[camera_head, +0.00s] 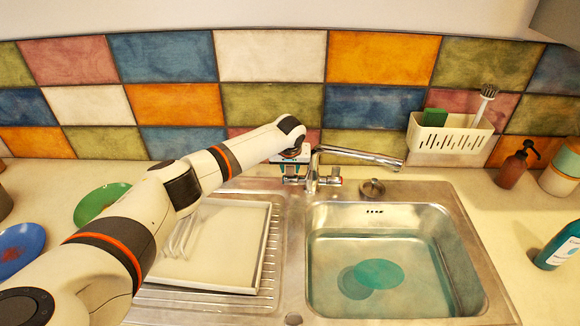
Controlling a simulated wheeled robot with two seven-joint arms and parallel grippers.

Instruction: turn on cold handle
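A metal faucet (313,174) stands behind the sink, its long spout (360,156) pointing right. It has a small left handle (292,179) and a small right handle (336,178). Their colour marks are too small to tell for sure which is cold. My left arm reaches in from the lower left. My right gripper is not in view.
The sink basin (460,262) holds water and a teal round item (379,273). A white tray (225,240) lies on the drainboard. A green plate (97,200) and blue plate (18,245) are at left. A caddy (450,140) and soap bottle (513,168) stand at right.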

